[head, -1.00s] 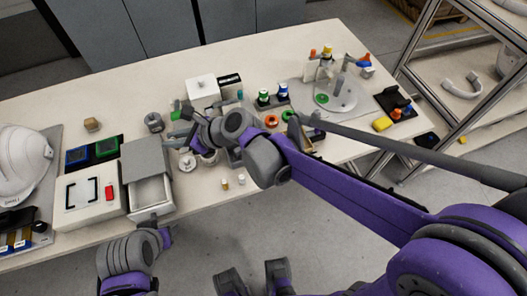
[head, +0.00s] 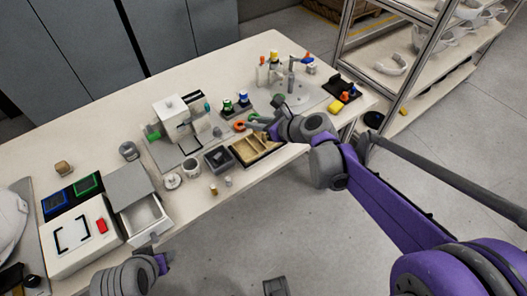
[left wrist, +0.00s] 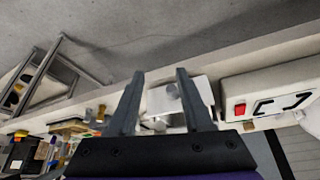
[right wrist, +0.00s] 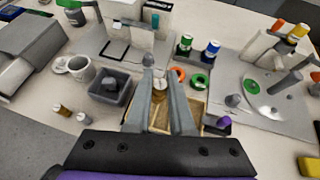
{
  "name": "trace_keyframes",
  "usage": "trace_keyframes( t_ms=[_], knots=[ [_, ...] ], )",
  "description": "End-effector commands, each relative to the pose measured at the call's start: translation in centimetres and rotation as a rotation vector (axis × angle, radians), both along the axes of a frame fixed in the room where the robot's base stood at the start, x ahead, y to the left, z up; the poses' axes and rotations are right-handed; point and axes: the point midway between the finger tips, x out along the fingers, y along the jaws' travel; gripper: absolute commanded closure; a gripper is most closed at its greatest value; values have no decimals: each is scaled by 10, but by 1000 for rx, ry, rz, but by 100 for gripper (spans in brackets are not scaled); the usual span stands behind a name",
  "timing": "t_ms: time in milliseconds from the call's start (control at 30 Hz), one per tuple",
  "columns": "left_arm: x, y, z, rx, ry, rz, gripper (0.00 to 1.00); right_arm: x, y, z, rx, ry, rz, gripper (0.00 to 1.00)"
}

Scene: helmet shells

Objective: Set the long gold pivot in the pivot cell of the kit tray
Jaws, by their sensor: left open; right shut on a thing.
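My right gripper (head: 264,126) is above the wooden kit tray (head: 268,151). In the right wrist view its fingers (right wrist: 160,80) are shut on a small gold cylinder, which looks like the long gold pivot (right wrist: 159,89). The fingers hide part of it and part of the tray (right wrist: 187,128) below. I cannot tell which cell it is over or whether it touches the tray. A similar gold piece (head: 214,190) stands on the table beside a pale silver piece (head: 228,181). My left gripper (left wrist: 160,74) is open and empty, near the open white drawer (head: 146,218).
A dark bin (head: 218,159) and a white cup (head: 191,168) stand left of the tray. An orange ring (right wrist: 177,74) and a green ring (right wrist: 200,81) lie just behind it. A round grey plate (right wrist: 275,93) is to the right. The table's front edge is close to the tray.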

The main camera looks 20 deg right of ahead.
Motion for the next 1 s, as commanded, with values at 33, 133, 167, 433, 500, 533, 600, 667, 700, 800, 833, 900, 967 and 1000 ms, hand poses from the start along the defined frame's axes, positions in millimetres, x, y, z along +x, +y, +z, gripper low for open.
trace_keyframes(
  t_ms=[33,133,167,433,500,533,600,667,700,800,833,900,967,1000],
  knots=[
    [0,0,0,0,0,0,50,0,-7,0,-1,0,-12,100],
    [0,0,-1,0,0,0,50,1,-13,-5,-1,-2,-23,100],
    [0,0,-1,0,0,0,50,2,-13,-9,0,-1,-25,100],
    [-1,0,-9,0,3,0,50,1,-13,-54,0,-1,-25,100],
    [-1,0,-10,0,3,0,50,1,-13,-59,0,-1,-25,100],
    [-1,0,-11,0,3,0,50,1,-13,-61,0,-1,-25,100],
    [-2,0,-13,0,4,0,50,1,-13,-71,0,-1,-25,100],
    [-2,0,-15,0,5,0,50,1,-13,-81,0,-1,-25,100],
    [-2,0,-16,0,5,0,50,1,-13,-87,0,-1,-25,100],
    [-2,0,-18,0,6,0,50,1,-13,-97,0,-1,-25,100],
    [-2,0,-18,0,6,0,50,1,-13,-99,0,-1,-25,100],
    [-2,0,-18,0,6,0,50,1,-13,-100,0,-1,-25,100],
    [-2,0,-17,0,6,0,50,1,-13,-100,0,-1,-25,100],
    [-2,0,-17,0,6,0,50,1,-13,-99,0,-1,-25,100]
  ],
)
